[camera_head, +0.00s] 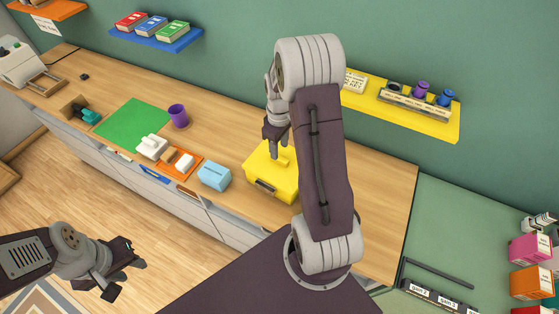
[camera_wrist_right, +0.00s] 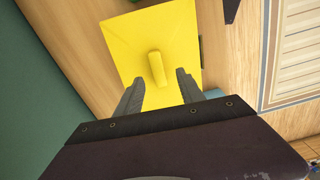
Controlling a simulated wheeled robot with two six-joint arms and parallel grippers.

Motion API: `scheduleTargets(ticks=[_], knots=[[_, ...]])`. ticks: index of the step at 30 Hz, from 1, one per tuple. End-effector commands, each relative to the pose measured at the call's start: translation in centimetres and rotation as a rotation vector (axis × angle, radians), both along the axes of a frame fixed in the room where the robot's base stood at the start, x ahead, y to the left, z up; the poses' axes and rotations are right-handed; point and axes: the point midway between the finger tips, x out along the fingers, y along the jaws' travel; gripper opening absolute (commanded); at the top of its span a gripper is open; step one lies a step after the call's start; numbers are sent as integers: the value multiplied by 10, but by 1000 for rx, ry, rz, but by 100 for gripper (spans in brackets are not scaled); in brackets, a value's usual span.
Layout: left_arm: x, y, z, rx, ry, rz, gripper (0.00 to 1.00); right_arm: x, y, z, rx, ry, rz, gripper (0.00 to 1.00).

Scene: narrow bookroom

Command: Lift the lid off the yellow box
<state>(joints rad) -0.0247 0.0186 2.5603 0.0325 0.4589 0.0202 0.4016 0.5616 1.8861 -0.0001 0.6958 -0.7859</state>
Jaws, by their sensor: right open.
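The yellow box (camera_head: 262,188) stands on the wooden counter, right of the middle of the head view. Its lid (camera_wrist_right: 150,35) is on it, with a raised yellow bar handle (camera_wrist_right: 157,69) in the middle. My right gripper (camera_wrist_right: 160,88) is open above the lid. In the wrist view its two fingertips lie either side of the handle's near end, apart from it. In the head view my right gripper (camera_head: 274,148) is over the box and my right arm hides part of the box. My left gripper (camera_head: 128,278) hangs over the floor at lower left, with its fingers spread.
A light blue box (camera_head: 214,176) stands just left of the yellow box. An orange mat (camera_head: 190,155), a purple cup (camera_head: 178,115) and a green mat (camera_head: 128,122) are further left. A yellow shelf (camera_head: 430,121) with jars is on the wall behind.

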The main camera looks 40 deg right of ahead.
Motion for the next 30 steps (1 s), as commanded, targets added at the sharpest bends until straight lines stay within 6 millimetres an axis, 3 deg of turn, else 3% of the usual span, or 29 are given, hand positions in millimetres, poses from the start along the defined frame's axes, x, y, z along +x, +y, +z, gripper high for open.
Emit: scheduleTargets(ticks=[5, 12, 20, 25, 30], knots=[[0, 0, 6, 0, 0, 0, 36, 0, 0, -8, 1, 3, -1, 45], [0, 0, 19, 0, 0, 0, 36, 1, -2, -48, 1, 2, 0, 45], [0, 0, 18, 0, 0, 0, 36, 2, -2, -54, 0, -2, 0, 45], [0, 0, 18, 0, 0, 0, 36, 2, -2, -54, 0, -2, -1, 0], [0, 0, 18, 0, 0, 0, 36, 2, -2, -54, -1, -3, -1, 0]])
